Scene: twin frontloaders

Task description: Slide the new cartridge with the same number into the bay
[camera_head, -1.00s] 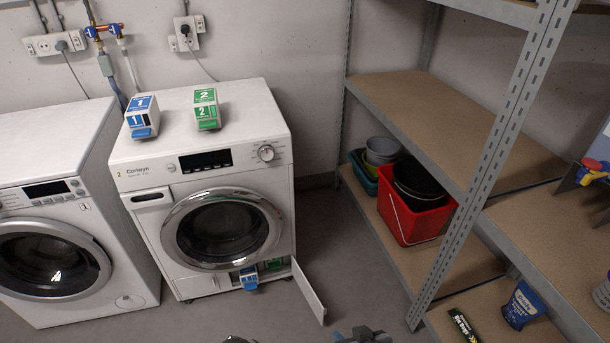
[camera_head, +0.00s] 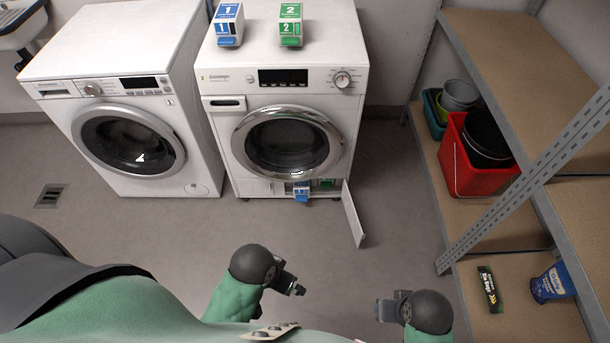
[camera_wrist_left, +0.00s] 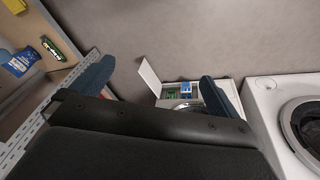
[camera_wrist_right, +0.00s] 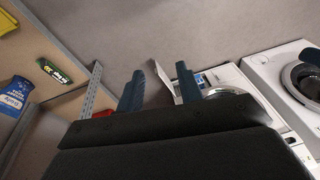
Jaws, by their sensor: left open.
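A new blue cartridge marked 1 (camera_head: 228,25) and a new green cartridge marked 2 (camera_head: 290,25) stand apart on top of the right-hand washer (camera_head: 225,125). At its lower front the bay is open, with its flap (camera_head: 353,213) swung out to the right. In the bay a blue cartridge (camera_head: 301,191) sticks out, and a green one (camera_head: 326,183) sits deeper beside it. The bay also shows in the left wrist view, with a blue cartridge (camera_wrist_left: 185,88). My left gripper (camera_wrist_left: 155,68) and my right gripper (camera_wrist_right: 161,68) are open and empty, away from the washer.
A second washer (camera_head: 120,80) stands at the left. At the right is a metal shelf (camera_head: 500,210) with a red bucket (camera_head: 470,165), a dark box (camera_head: 489,290) and a blue pack (camera_head: 551,283). The floor (camera_head: 310,235) before the washers is clear.

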